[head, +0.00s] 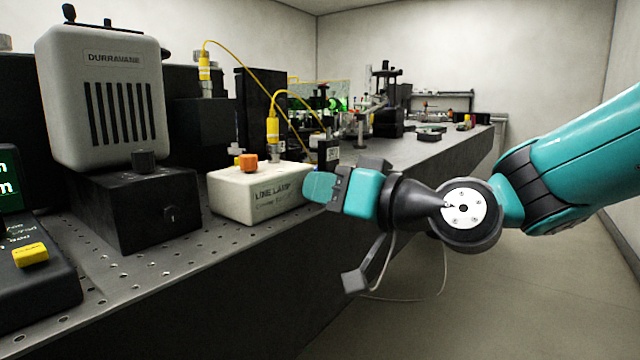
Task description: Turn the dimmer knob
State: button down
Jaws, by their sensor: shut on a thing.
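My gripper (320,187) is at the right end of the front of a cream box marked "LINE LAMP" (238,200), close against its face. Its teal fingertips are shut on a small part there, which I take to be the dimmer knob. The fingers hide the knob, so its turned position cannot be seen. The fingers also cover the end of the box's label. An orange button (248,162) sits on top of the box.
Left of the lamp box is a black box with a knob (172,213) under a grey "DURRAVANE" housing (100,95). A display unit with a yellow button (30,254) is at the far left. Yellow cables (240,68) arch above the perforated bench. Open floor (540,280) lies to the right.

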jog(key=shift+w+d+m+p, duration=0.15)
jog(key=shift+m+p, duration=0.55)
jog(key=shift+m, duration=1.3)
jog(key=c, duration=1.1)
grip_release()
jog(key=shift+c, duration=0.2)
jog(key=shift+o, duration=0.2)
jog(key=shift+f, duration=0.1)
jog(key=shift+s+f, duration=0.1)
jog(key=shift+s, duration=0.1)
